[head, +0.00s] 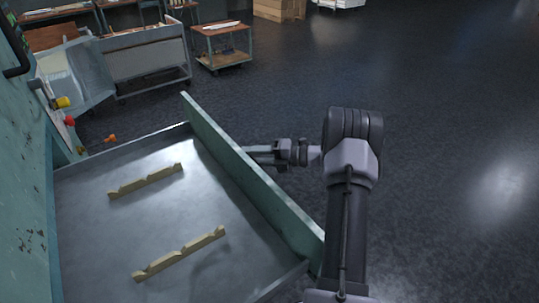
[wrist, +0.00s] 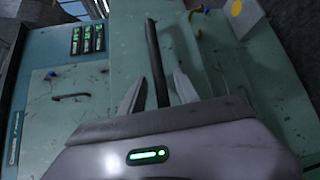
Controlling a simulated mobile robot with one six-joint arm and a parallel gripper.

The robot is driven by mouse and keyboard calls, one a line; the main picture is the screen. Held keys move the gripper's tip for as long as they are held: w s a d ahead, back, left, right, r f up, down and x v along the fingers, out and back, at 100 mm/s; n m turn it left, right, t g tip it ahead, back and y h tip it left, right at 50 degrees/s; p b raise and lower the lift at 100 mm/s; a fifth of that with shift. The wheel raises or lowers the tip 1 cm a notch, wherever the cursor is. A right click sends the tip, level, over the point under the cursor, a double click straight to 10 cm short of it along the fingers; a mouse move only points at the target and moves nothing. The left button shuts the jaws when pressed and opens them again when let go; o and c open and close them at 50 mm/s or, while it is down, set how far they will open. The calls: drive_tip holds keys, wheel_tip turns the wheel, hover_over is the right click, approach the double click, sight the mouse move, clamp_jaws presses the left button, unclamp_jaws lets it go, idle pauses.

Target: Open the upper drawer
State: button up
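The upper drawer (head: 85,215) stands pulled out from the green cabinet (head: 22,190) in the head view. Its grey tray is exposed, with two notched wooden supports inside. Its green front panel (head: 250,180) faces my arm. My gripper (head: 256,152) is at the outer side of that panel. In the wrist view a dark bar handle (wrist: 152,45) runs between the two fingers of my gripper (wrist: 158,76). The fingers are spread, with a gap visible on each side of the bar. The handle is hidden behind the panel in the head view.
Yellow, red and orange knobs (head: 70,121) stick out from the cabinet beyond the drawer. A grey cart (head: 147,65) and a small trolley (head: 222,45) stand behind. The dark floor (head: 440,130) to the right is clear.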

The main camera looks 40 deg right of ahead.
drive_tip(key=p+v, duration=0.1)
drive_tip(key=v, duration=1.5)
drive_tip(key=shift+p, duration=0.3)
drive_tip(key=shift+s, duration=0.15)
